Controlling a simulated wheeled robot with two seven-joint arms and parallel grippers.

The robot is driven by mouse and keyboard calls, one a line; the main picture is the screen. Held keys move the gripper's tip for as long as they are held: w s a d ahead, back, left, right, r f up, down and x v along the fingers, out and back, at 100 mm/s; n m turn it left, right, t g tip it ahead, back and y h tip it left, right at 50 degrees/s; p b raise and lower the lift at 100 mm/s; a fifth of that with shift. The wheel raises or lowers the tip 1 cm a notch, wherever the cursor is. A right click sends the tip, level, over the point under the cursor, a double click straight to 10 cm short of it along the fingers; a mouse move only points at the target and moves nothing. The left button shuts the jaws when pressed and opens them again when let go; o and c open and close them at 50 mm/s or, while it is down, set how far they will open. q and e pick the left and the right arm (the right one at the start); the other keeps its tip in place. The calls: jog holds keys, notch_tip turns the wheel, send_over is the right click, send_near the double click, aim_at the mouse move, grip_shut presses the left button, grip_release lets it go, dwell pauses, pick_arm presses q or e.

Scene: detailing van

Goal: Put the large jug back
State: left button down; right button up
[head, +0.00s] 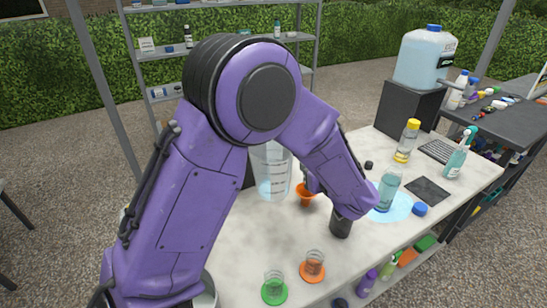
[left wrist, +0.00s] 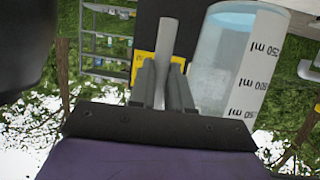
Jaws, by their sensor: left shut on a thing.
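The large jug (head: 270,170) is clear, with dark graduation marks and pale blue liquid low in it. In the head view it stands out behind my left arm, near the table's back left, and looks upright. The left wrist view shows its marked wall (left wrist: 225,65) close beside my left gripper (left wrist: 163,75). That gripper is shut on a pale grey upright bar (left wrist: 168,38), which looks like the jug's handle. In the head view my arm mostly hides the gripper and the handle. I cannot tell whether the jug's base touches the table. My right gripper is out of view.
An orange funnel (head: 305,196) is just right of the jug. Small beakers stand on a green coaster (head: 274,292) and an orange coaster (head: 312,271) at the front. Several bottles, a dark pad (head: 428,191) and a water container (head: 424,58) are on the right.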

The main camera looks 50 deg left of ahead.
pick_arm(q)
notch_tip(320, 180, down, 16)
jog(key=b, duration=0.4)
jog(key=shift+r+b, duration=0.2)
jog(key=shift+b, duration=0.2)
jog(key=shift+f, duration=0.1)
jog(key=c, duration=1.1)
grip_release()
jog(key=v, duration=1.2)
